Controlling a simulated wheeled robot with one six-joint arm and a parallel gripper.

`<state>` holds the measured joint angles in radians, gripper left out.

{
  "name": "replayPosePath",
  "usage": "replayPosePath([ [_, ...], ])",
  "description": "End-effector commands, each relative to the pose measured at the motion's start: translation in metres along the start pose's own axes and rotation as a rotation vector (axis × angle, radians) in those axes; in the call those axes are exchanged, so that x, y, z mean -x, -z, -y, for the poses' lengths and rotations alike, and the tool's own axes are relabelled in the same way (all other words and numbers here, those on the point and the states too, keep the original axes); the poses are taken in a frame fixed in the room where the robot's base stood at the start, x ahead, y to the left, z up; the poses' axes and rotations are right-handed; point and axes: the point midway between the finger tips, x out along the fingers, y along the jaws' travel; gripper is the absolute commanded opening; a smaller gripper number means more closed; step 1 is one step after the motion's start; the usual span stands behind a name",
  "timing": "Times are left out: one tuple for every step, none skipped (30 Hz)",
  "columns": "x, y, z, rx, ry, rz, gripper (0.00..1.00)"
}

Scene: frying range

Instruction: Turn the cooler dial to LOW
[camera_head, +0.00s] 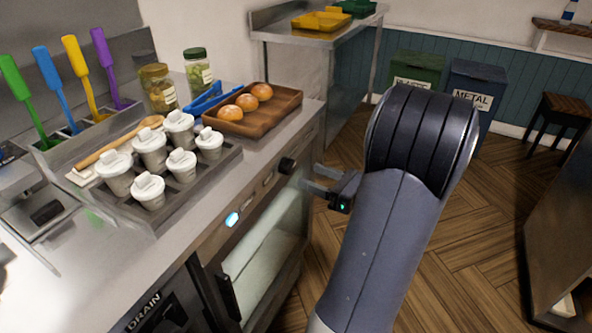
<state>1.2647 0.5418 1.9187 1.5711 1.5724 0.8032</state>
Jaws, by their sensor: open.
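The cooler dial (287,165) is a small round black knob on the counter's front panel, above and right of the glass-fronted cooler (262,250). Its markings and setting are too small to read. My gripper (312,178) is just right of the dial, with its two grey fingers spread apart and pointing left toward the panel. The fingers look empty and apart from the dial. Part of the wrist is hidden behind my large grey arm.
The counter above holds a rack of white-lidded cups (150,205), a wooden tray of buns (270,122), blue tongs (203,102), jars (158,88) and coloured spatulas (68,118). A lit light (232,219) sits on the panel. Bins (417,68) stand behind; open wooden floor lies right.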

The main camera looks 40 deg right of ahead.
Motion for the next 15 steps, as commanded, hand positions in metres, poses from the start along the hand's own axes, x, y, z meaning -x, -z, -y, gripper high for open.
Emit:
replayPosePath([
  [-0.011,0.001,-0.001,0.001,-0.005,-0.001,0.58],
  [-0.016,0.001,-0.001,0.001,-0.005,-0.001,0.58],
  [-0.022,0.001,-0.001,0.001,-0.005,-0.002,0.58],
  [-0.027,0.001,-0.001,0.0,-0.004,-0.001,0.58],
  [-0.031,0.001,-0.001,0.0,-0.005,-0.001,0.58],
  [-0.036,0.001,-0.001,0.0,-0.004,-0.001,0.58],
  [-0.04,0.001,-0.001,0.0,-0.003,-0.001,0.58],
  [-0.043,0.001,-0.001,0.0,-0.003,-0.002,0.58],
  [-0.047,0.001,-0.001,0.0,-0.003,-0.002,0.58],
  [-0.049,0.001,-0.001,0.0,-0.003,-0.001,0.58],
  [-0.051,0.001,-0.001,0.0,-0.002,-0.001,0.58],
  [-0.054,0.001,-0.001,0.0,-0.002,-0.001,0.58],
  [-0.055,0.001,-0.001,0.0,-0.001,-0.002,0.58],
  [-0.056,0.001,-0.001,0.0,-0.001,-0.002,0.58],
  [-0.057,0.001,-0.001,0.0,0.0,-0.002,0.58],
])
